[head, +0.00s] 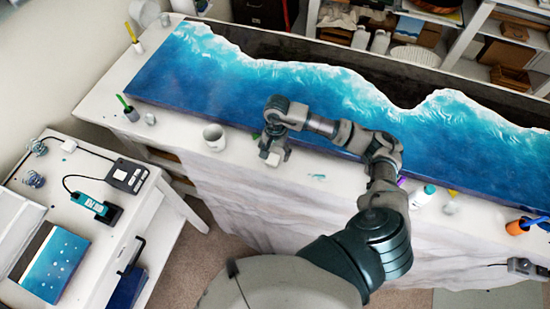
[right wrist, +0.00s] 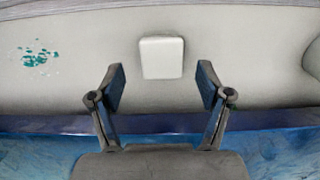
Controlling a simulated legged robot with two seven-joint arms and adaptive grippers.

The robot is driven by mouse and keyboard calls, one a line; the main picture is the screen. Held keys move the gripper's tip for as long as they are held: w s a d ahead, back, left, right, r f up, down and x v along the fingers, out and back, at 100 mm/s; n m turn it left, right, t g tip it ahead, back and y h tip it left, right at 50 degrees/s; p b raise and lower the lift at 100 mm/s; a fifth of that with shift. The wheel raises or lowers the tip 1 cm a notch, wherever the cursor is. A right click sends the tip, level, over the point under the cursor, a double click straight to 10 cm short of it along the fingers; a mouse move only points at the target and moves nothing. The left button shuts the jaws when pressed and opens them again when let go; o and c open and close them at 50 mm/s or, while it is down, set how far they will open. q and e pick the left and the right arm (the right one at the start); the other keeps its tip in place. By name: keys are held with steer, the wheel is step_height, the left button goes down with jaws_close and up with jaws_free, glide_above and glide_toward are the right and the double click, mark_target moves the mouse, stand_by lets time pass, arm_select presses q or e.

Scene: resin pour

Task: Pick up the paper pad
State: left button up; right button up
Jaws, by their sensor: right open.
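The paper pad (right wrist: 161,57) is a small white block with rounded corners, lying on the pale table top. In the right wrist view it is just beyond my right gripper (right wrist: 160,80), centred between the two spread fingers and not touched by them. In the head view my right gripper (head: 273,146) points down at the near strip of the table, and the pad (head: 272,158) shows in part just below its fingers. The right gripper is open and empty. My left gripper does not show.
A teal stain (right wrist: 40,57) marks the table beside the pad. A white bottle (head: 422,196) stands to the right. A side table (head: 92,165) holds devices.

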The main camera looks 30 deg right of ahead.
steer(key=shift+s+a+f, duration=0.1)
steer(key=shift+a+f, duration=0.25)
steer(key=shift+f, duration=0.2)
steer(key=shift+a+f, duration=0.3)
steer(key=shift+f, duration=0.25)
steer(key=shift+d, duration=0.4)
steer(key=c, duration=0.8)
steer(key=shift+d+f, duration=0.1)
steer(key=shift+d, duration=0.05)
steer(key=shift+c, duration=0.2)
steer(key=shift+a, duration=0.2)
steer(key=shift+a+r, duration=0.15)
steer(key=shift+r, duration=0.45)
step_height(320, 180, up, 2)
steer(key=shift+r+b, duration=0.15)
steer(key=shift+b, duration=0.25)
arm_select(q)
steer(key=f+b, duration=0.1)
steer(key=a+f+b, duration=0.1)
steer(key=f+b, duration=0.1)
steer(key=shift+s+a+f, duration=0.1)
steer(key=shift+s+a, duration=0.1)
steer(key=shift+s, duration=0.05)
arm_select(e)
steer(key=s+r, duration=0.1)
steer(key=s, duration=1.5)
steer(key=shift+d+r, duration=0.3)
